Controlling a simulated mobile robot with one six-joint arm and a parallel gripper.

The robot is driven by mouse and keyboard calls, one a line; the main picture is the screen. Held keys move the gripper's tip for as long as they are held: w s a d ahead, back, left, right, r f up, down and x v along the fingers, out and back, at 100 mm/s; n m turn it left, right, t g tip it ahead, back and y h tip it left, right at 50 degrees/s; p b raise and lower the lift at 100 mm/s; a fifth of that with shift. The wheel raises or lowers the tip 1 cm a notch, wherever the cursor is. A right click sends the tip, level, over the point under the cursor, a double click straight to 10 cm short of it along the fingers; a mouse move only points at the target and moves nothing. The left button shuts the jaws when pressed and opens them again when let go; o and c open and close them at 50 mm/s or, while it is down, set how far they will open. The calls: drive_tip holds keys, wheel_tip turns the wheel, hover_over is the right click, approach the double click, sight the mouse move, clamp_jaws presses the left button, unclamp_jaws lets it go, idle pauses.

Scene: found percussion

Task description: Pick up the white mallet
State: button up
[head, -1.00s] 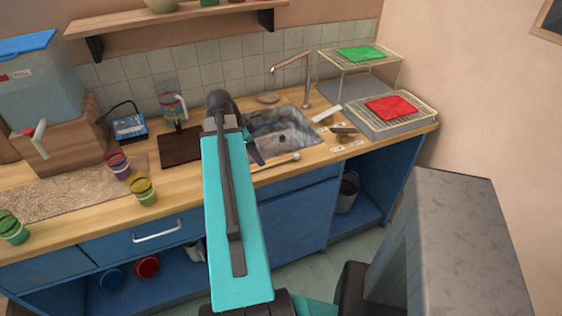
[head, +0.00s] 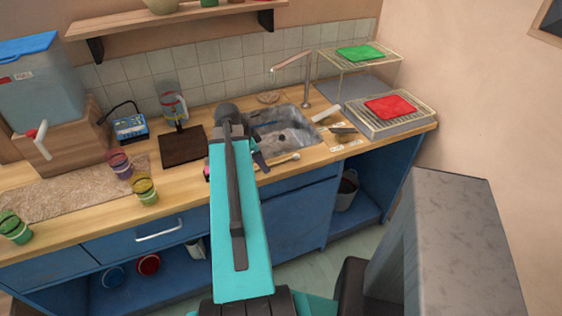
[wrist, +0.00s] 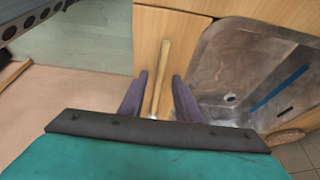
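The white mallet (head: 283,161) lies on the wooden counter in front of the sink, its pale head at the right end in the head view. In the wrist view its wooden handle (wrist: 162,75) runs lengthwise between the fingers, with the pale end low, near the gripper's dark edge. My gripper (wrist: 159,97) is open, with a purple finger on each side of the handle and gaps between. In the head view my gripper (head: 260,160) is partly hidden by my arm, near the mallet's left end. I cannot tell its exact height above the counter.
The metal sink (head: 283,135) is just behind the mallet. Small items, including a dark block (head: 343,130), lie to the right, before a rack with a red board (head: 390,106). A dark board (head: 183,147) lies to the left. The counter's front edge is close.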

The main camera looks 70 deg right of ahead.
clamp_jaws()
idle(0.4)
